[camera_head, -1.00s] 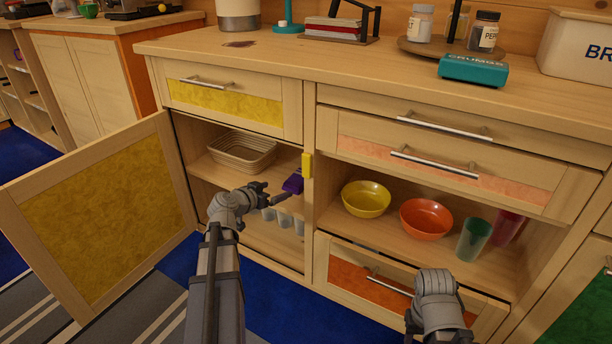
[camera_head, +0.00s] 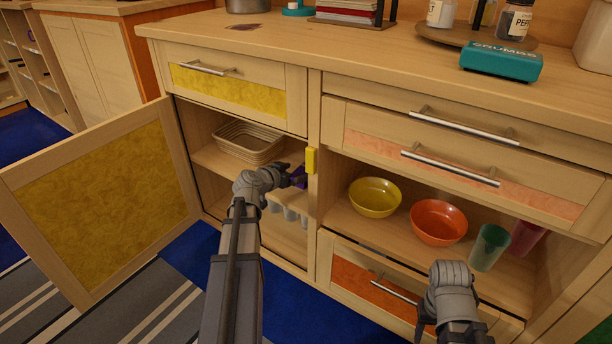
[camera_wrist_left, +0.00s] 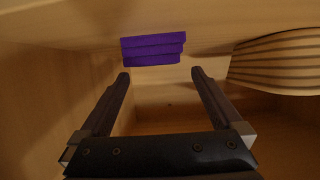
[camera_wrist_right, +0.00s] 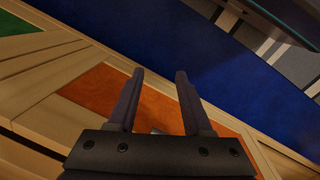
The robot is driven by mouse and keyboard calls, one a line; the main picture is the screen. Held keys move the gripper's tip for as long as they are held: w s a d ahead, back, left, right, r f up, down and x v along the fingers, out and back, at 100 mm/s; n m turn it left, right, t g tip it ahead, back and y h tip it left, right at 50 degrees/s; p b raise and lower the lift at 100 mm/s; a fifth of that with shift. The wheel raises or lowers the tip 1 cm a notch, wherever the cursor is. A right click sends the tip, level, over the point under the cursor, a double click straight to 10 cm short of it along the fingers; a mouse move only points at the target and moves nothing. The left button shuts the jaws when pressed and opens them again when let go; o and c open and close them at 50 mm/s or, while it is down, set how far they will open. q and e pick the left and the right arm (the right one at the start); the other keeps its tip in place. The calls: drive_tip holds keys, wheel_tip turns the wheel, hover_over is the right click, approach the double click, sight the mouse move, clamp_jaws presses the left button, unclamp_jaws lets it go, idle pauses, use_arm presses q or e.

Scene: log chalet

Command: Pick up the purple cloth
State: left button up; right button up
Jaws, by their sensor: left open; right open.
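The purple cloth (camera_head: 299,177) lies folded on the shelf inside the open left cabinet, near the middle post. My left gripper (camera_head: 288,180) is at the front of that shelf and partly hides the cloth in the head view. In the left wrist view the folded cloth (camera_wrist_left: 153,49) shows as a stack of layers just beyond the fingertips. The left fingers (camera_wrist_left: 160,73) are open with nothing between them. My right gripper (camera_wrist_right: 159,73) is open and empty, pointing down in front of the orange drawer.
A woven basket (camera_head: 248,142) shares the shelf with the cloth. Several pale cups (camera_head: 285,214) are below. The yellow door (camera_head: 105,205) stands open at left. A yellow bowl (camera_head: 375,197) and an orange bowl (camera_head: 438,222) sit in the right compartment, past a yellow latch piece (camera_head: 312,160).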

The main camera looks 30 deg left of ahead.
sight(303, 171)
use_arm(q)
drive_tip(key=b+x, duration=0.1)
drive_tip(key=x, duration=0.1)
drive_tip(key=b+x, duration=0.1)
drive_tip(key=x, duration=0.1)
drive_tip(key=shift+d+f, duration=0.1)
drive_tip(key=shift+f, duration=0.25)
drive_tip(key=shift+w+f+b, duration=0.1)
drive_tip(key=shift+w+b, duration=0.2)
drive_tip(key=shift+w, duration=0.15)
drive_tip(key=shift+c, duration=0.2)
drive_tip(key=shift+s, duration=0.1)
drive_tip(key=c, duration=1)
drive_tip(key=shift+d, duration=0.1)
